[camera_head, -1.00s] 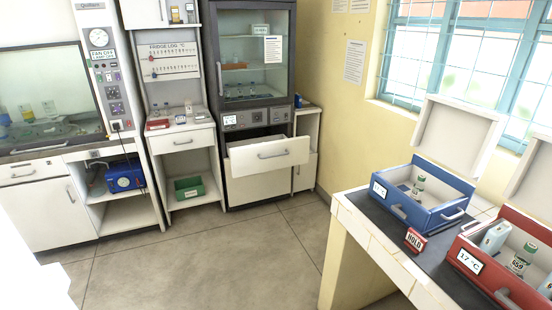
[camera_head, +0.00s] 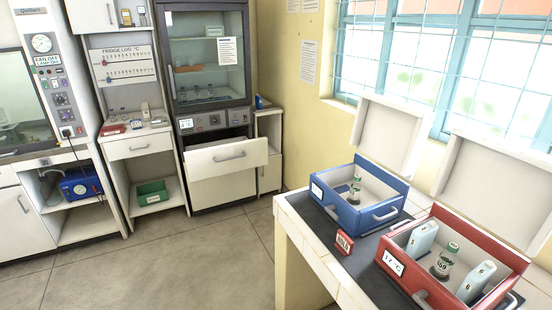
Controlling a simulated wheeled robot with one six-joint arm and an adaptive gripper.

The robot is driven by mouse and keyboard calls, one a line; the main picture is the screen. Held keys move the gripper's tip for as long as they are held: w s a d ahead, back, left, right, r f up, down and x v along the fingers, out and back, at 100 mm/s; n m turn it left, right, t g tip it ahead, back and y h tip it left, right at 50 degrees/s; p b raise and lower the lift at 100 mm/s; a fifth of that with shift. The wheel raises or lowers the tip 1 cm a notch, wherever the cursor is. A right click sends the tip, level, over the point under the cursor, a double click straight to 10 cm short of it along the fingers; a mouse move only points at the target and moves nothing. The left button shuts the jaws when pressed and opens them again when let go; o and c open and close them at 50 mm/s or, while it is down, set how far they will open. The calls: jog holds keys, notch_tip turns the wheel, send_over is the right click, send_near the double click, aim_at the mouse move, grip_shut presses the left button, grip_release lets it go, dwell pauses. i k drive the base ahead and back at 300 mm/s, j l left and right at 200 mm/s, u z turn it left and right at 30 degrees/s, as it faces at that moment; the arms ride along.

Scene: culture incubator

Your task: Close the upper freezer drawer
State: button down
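The upper freezer drawer (camera_head: 228,159) is under the glass-door cabinet (camera_head: 208,60). It is pulled out, with a dark gap behind its white front, and has a grey bar handle (camera_head: 229,156). Below it, a lower white front (camera_head: 222,189) sits flush with the unit. My gripper is not in view.
A bench at the right holds a blue box (camera_head: 345,209) and a red box (camera_head: 420,290), both with lids raised, and a small red sign (camera_head: 344,242). Open grey floor (camera_head: 190,262) lies before the drawer. A green bin (camera_head: 152,193) sits on a low shelf.

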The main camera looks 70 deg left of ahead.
aim_at(232, 155)
jog(key=i+j+z, duration=0.2)
jog(key=i, duration=0.3)
jog(key=j+u, duration=0.15)
jog(key=j, duration=0.3)
jog(key=i+j+u, duration=0.15)
jog(key=j, duration=0.3)
jog(key=j+u, duration=0.15)
jog(key=j, duration=0.3)
jog(key=i+j+u, duration=0.15)
jog(key=j, duration=0.25)
jog(key=i+j+u, duration=0.2)
jog(key=j, duration=0.25)
jog(key=j+u, duration=0.15)
jog(key=j, duration=0.25)
jog(key=i+j, duration=0.1)
jog(key=j, duration=0.25)
jog(key=i+j+u, duration=0.1)
jog(key=j, duration=0.2)
jog(key=i+j+u, duration=0.1)
jog(key=j, duration=0.25)
jog(key=i+j, duration=0.15)
jog(key=j, duration=0.55)
jog(key=i+z, duration=0.05)
